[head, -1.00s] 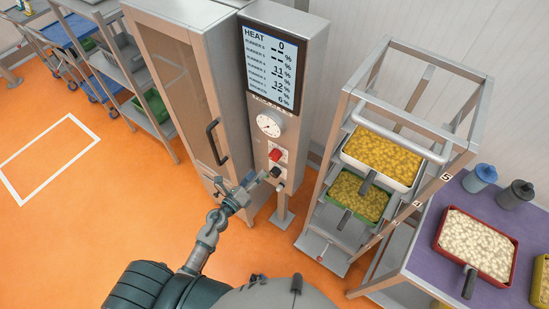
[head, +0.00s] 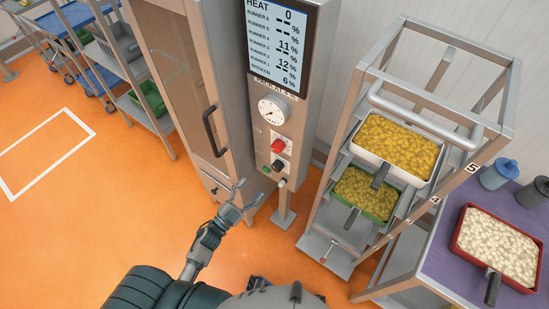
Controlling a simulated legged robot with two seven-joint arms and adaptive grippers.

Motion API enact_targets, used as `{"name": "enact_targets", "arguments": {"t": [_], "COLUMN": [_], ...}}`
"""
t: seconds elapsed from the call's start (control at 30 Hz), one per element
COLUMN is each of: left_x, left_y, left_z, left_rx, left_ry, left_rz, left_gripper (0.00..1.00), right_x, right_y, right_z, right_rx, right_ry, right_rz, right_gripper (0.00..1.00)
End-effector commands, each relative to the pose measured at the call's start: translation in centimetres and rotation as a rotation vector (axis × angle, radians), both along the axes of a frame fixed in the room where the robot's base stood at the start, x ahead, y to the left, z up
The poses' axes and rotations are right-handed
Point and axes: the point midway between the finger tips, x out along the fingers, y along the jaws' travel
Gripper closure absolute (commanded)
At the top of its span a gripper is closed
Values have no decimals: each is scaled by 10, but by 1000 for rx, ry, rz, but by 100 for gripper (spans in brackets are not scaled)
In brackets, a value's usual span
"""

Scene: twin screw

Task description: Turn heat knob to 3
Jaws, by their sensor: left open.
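The control column (head: 312,100) stands right of the tall cabinet. Its display (head: 280,45) reads HEAT 0. Below it are a white round dial (head: 272,109), a red knob (head: 278,146), a black knob (head: 278,165) and a small green button (head: 267,169). Labels beside the knobs are too small to read, so I cannot tell which one is the heat knob. My left gripper (head: 247,195) is open and empty, below and left of the black knob, apart from the panel. My right gripper is out of view.
The tall cabinet (head: 172,60) has a dark vertical handle (head: 211,132) close above my left gripper. A rack (head: 355,95) with pans of yellow pieces stands to the right. A purple-topped table (head: 440,262) holds a red tray (head: 462,243).

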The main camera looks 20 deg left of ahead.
Motion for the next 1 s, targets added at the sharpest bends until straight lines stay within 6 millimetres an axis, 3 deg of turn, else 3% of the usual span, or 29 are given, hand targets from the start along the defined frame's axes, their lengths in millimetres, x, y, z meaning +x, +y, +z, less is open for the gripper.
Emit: {"name": "enact_targets", "arguments": {"t": [0.03, 0.1, 0.23, 0.47, 0.8, 1.0], "left_x": [-4, -8, -9, 18, 89, 121], "left_y": [3, 8, 12, 4, -21, -36], "left_z": [-16, -18, -14, 4, 34, 48], "left_rx": [-173, -378, -567, -590, -591, -589], "left_ry": [44, 86, 118, 116, 116, 119], "left_rz": [-38, -85, -131, -138, -137, -137], "left_gripper": [32, 32, 32, 32, 32, 32], "right_x": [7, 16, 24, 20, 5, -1], "right_y": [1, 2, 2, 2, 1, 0], "right_z": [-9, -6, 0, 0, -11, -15], "right_rx": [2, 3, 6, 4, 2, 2], "right_ry": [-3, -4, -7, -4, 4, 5], "right_rz": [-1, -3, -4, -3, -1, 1], "right_gripper": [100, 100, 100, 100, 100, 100]}}
